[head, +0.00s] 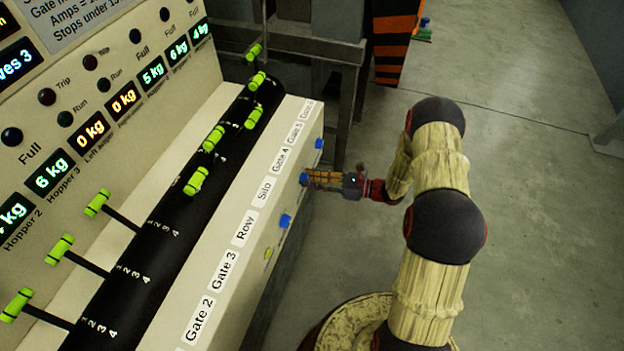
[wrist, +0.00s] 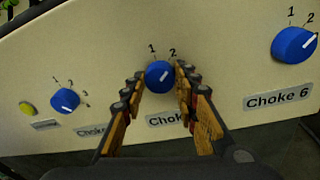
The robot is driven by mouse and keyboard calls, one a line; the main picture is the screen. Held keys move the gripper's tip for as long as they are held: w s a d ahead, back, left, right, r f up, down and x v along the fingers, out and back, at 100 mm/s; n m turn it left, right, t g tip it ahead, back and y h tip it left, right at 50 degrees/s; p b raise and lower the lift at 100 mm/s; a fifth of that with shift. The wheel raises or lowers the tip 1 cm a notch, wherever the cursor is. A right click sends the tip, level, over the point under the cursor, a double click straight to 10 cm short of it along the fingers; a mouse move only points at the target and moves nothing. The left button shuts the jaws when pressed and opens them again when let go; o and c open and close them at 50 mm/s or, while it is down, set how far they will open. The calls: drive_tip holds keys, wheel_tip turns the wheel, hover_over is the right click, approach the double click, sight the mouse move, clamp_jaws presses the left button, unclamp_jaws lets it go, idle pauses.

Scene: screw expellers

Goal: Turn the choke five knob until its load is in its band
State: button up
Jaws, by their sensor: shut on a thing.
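A blue round knob (wrist: 158,76) sits between my gripper's fingers in the wrist view, on the pale panel front. Its label (wrist: 167,119) reads "Choke", with the number hidden behind a finger. It stands directly left of the Choke 6 knob. My gripper (wrist: 158,82) is shut on this knob, one finger on each side. In the head view my gripper (head: 318,178) reaches the same knob (head: 304,179) from the right. No load band is readable.
The blue Choke 6 knob (wrist: 294,44) is to the right, and another blue knob (wrist: 65,100) and a yellow-green button (wrist: 27,108) are to the left. Green-handled levers (head: 195,181) and lit kg displays (head: 55,174) fill the console. Open floor (head: 540,200) lies to the right.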

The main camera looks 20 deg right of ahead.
drive_tip(key=shift+s+a+n+t+h+b, duration=0.15)
drive_tip(key=shift+n+h+b, duration=0.15)
drive_tip(key=shift+n, duration=1.15)
drive_tip(key=shift+d+n+t+h+b, duration=0.15)
drive_tip(key=shift+n+b, duration=0.3)
drive_tip(key=shift+n, duration=1.05)
drive_tip(key=shift+s+a+n+t+h+b, duration=0.15)
drive_tip(key=shift+n+t+h+b, duration=0.15)
drive_tip(key=shift+n, duration=1.15)
drive_tip(key=shift+w, duration=0.15)
drive_tip(key=o, duration=1.2)
drive_tip(key=shift+c, duration=0.2)
drive_tip(key=v, duration=1.2)
